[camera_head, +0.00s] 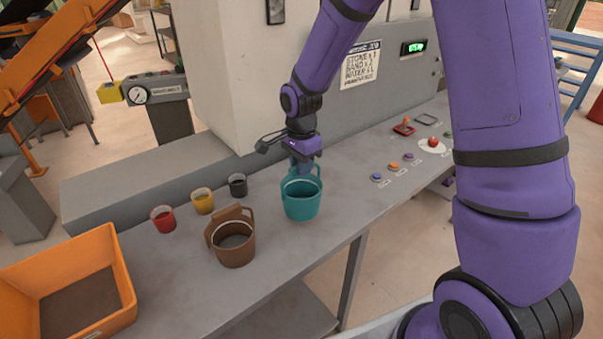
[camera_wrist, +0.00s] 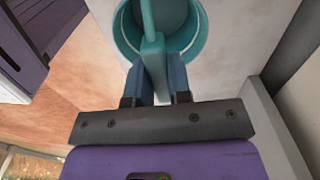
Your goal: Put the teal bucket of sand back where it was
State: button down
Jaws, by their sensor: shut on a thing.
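The teal bucket (camera_head: 302,204) is upright at the middle of the grey bench, near its front edge. My gripper (camera_head: 301,168) is above its back rim, shut on the bucket's upright teal handle. In the wrist view the two fingers of my gripper (camera_wrist: 160,78) clasp that handle from both sides, and the teal bucket (camera_wrist: 188,44) lies beyond it. The bucket's inside is dim, and I cannot tell how much sand it holds. I cannot tell for sure whether its base touches the bench.
A brown bucket (camera_head: 233,245) stands left of the teal one. Small red (camera_head: 163,219), yellow (camera_head: 202,201) and black (camera_head: 238,186) cups stand behind it. An orange bin (camera_head: 118,290) is at front left. Buttons (camera_head: 394,165) lie to the right. The bench (camera_head: 345,205) is bare just right of the bucket.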

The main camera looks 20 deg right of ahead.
jog(key=shift+w+d+f, duration=0.1)
jog(key=shift+w+f, duration=0.1)
jog(key=shift+f, duration=0.4)
jog(key=shift+w+d+f, duration=0.1)
jog(key=shift+w+f, duration=0.15)
jog(key=shift+f, duration=0.4)
jog(key=shift+w+d+f, duration=0.1)
jog(key=shift+w+f, duration=0.1)
jog(key=shift+f, duration=0.55)
jog(key=c, duration=1.1)
grip_release()
jog(key=shift+o, duration=0.2)
